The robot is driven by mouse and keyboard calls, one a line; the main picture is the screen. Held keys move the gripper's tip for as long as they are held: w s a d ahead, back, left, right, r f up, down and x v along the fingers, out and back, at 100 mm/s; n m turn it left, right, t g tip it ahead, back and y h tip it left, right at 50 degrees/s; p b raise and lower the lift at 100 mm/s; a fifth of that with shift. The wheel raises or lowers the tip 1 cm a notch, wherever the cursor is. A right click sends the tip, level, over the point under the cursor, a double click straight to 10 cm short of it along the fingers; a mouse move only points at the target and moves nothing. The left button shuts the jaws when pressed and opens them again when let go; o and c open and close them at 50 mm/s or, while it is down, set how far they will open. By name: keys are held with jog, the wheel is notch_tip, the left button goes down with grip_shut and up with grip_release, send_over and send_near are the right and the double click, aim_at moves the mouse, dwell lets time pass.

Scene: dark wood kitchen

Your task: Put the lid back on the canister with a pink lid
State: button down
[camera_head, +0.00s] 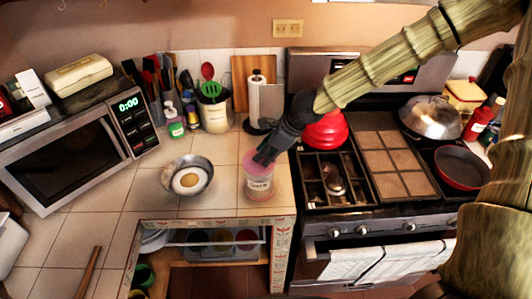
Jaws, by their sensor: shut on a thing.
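The canister (259,187) is a clear jar with a dark-lettered label, upright near the front right edge of the tiled counter. The pink lid (250,162) is at the canister's top, over its mouth. My gripper (264,158) reaches in from the upper right and is shut on the pink lid. Its dark fingers cover part of the lid. I cannot tell whether the lid is seated on the rim or just above it.
A metal bowl (204,187) with pale contents sits left of the canister. The stove (337,192) with a red kettle (327,132) adjoins at right. A utensil crock (215,116) and soap bottle (174,122) stand behind. A microwave (72,155) is at left.

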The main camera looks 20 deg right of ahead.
jog(key=shift+p, duration=0.3)
dwell(0.5)
jog(key=c, duration=0.6)
grip_release()
jog(key=shift+r+p, duration=2.2)
jog(key=shift+r, duration=1.3)
grip_shut()
